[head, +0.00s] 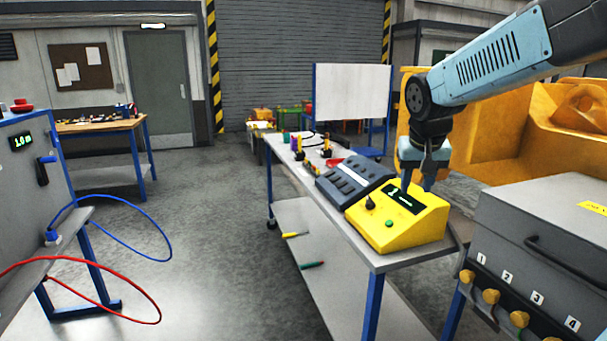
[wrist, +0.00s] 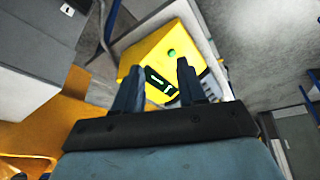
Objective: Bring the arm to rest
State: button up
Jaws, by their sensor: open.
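My gripper (head: 416,182) hangs from my blue-grey arm at the right of the head view, pointing down over the back of a yellow control box (head: 398,232). The box has a small dark display, a black knob and a green button, and stands on a grey table (head: 380,260). In the wrist view my gripper (wrist: 160,90) shows two dark fingers spread apart with nothing between them. The yellow box (wrist: 168,50) lies beyond the fingertips. I cannot tell whether the fingers touch it.
A dark tray unit (head: 352,178) sits beside the yellow box. A grey cabinet (head: 550,225) with numbered knobs stands at the right. A blue bench (head: 40,170) with red and blue cables is at the left. The floor (head: 210,240) between is clear.

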jog(key=s+a+f+n+t+y, duration=0.1)
jog(key=s, duration=1.8)
jog(key=shift+s, duration=0.25)
jog(key=shift+a, duration=0.1)
grip_shut()
dwell(0.4)
dwell(1.4)
